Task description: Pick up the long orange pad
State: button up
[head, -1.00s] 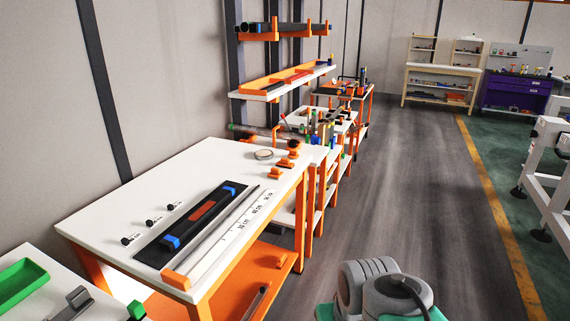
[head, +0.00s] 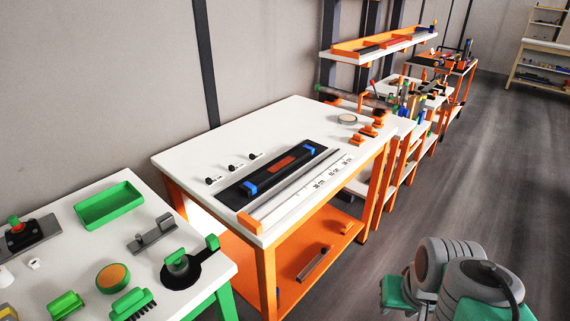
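A dark orange rectangular strip (head: 284,163) lies on a long black bar on the white table with orange legs, between two blue blocks (head: 251,188). It is the longest orange flat piece I see on that tabletop, but I cannot tell for sure that it is the long orange pad. Several small orange pieces (head: 366,133) sit at the table's far right corner, and an orange block (head: 249,222) is at its near corner. My gripper is not in view; only grey and teal links of my arm show at the bottom right.
A green-legged table at the lower left holds a green tray (head: 110,206), a round orange-topped green piece (head: 112,278) and a black-based fixture (head: 182,267). An orange lower shelf (head: 328,238) is under the white table (head: 290,115). Grey floor (head: 490,170) is open at the right.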

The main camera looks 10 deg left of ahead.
aim_at(368, 131)
jog(key=z, duration=0.75)
jog(key=i, duration=5.2)
jog(key=u, duration=5.45)
jog(key=i, duration=0.9)
